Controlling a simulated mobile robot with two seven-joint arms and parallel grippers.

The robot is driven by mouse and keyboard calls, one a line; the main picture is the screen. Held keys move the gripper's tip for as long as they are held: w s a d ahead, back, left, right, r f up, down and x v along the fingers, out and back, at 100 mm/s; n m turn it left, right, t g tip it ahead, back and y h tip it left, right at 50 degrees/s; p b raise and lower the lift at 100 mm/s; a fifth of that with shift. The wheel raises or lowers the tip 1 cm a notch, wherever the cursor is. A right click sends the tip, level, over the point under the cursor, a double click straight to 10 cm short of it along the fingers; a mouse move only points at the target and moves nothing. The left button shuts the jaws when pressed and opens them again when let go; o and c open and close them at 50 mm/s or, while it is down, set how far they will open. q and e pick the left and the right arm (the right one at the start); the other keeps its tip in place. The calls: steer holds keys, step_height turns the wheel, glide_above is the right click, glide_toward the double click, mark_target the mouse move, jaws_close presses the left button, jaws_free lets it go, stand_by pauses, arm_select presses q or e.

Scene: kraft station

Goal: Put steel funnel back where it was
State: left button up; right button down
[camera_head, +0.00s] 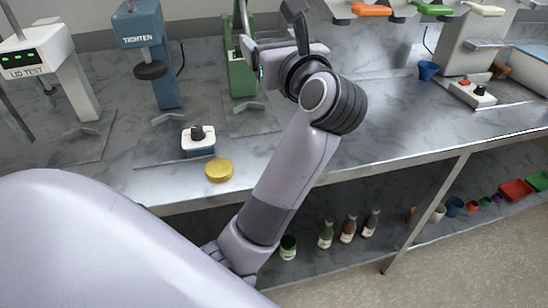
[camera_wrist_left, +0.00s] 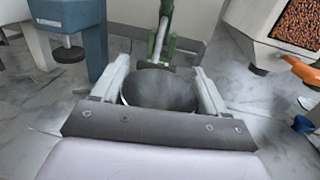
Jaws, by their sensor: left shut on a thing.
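My left gripper (camera_head: 255,52) is at the green press-like machine (camera_head: 241,76) at the back of the bench. The left wrist view shows its two pale fingers (camera_wrist_left: 160,76) shut on a dark grey, round metal piece, which I take for the steel funnel (camera_wrist_left: 160,92). The funnel's lower part is hidden by the gripper's palm. In the head view I cannot make out the funnel behind my wrist. The machine's metal rod and dark block (camera_wrist_left: 155,66) show just beyond the funnel; I cannot tell whether they touch. My right gripper is not in view.
The blue TIGHTEN machine (camera_head: 147,50) and the white LID TEST machine (camera_head: 66,72) stand left. A yellow lid (camera_head: 219,170) and a button box (camera_head: 198,141) are near the front edge. A blue cup (camera_head: 428,70) stands right. The bench's right middle is clear; bottles (camera_head: 348,230) stand below.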

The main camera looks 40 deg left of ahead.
arm_select(q)
step_height(320, 180, down, 20)
steer(key=shift+r, duration=0.15)
stand_by(0.3)
steer(key=shift+f+b, duration=0.2)
steer(key=shift+b, duration=0.1)
steer(key=o, duration=0.8)
steer(key=shift+r, duration=0.1)
